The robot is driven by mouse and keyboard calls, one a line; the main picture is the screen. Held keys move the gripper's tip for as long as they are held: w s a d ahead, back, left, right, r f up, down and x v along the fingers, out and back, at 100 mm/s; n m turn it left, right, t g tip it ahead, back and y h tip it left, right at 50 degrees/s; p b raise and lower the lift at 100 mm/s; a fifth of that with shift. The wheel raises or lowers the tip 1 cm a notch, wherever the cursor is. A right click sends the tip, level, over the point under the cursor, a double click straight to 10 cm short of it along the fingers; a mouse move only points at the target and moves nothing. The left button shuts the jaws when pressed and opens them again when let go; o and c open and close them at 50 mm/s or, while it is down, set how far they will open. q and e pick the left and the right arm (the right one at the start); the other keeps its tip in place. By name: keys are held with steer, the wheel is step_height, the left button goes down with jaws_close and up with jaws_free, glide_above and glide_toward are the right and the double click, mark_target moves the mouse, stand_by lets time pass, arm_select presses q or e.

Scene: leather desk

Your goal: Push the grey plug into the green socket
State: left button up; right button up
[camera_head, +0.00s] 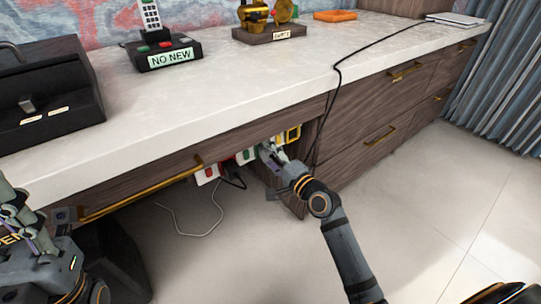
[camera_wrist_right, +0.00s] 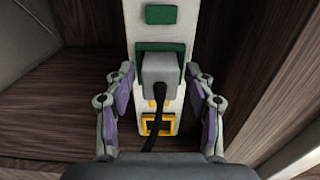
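The grey plug (camera_wrist_right: 159,75) sits at the green socket (camera_wrist_right: 162,46) on a white power strip in the right wrist view, with its black cord hanging toward the camera. Part of the green frame is hidden behind the plug; I cannot tell how deep the plug sits. My right gripper (camera_wrist_right: 160,92) is open, one finger on each side of the plug, with gaps between. In the head view my right gripper (camera_head: 268,156) is under the desk at the strip and hides most of the plug. My left gripper (camera_head: 35,240) is at the left edge, its fingers unclear.
The power strip (camera_head: 208,174) runs below the desktop, with red, green and yellow sockets; the yellow socket (camera_wrist_right: 158,124) is beside the plug. A brass drawer handle (camera_head: 140,190) juts out left. A black cable (camera_head: 336,80) hangs over the desk edge. Open floor lies in front.

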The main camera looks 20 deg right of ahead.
steer(key=v, duration=0.7)
steer(key=shift+s, duration=0.25)
steer(key=shift+d, duration=0.1)
stand_by(0.4)
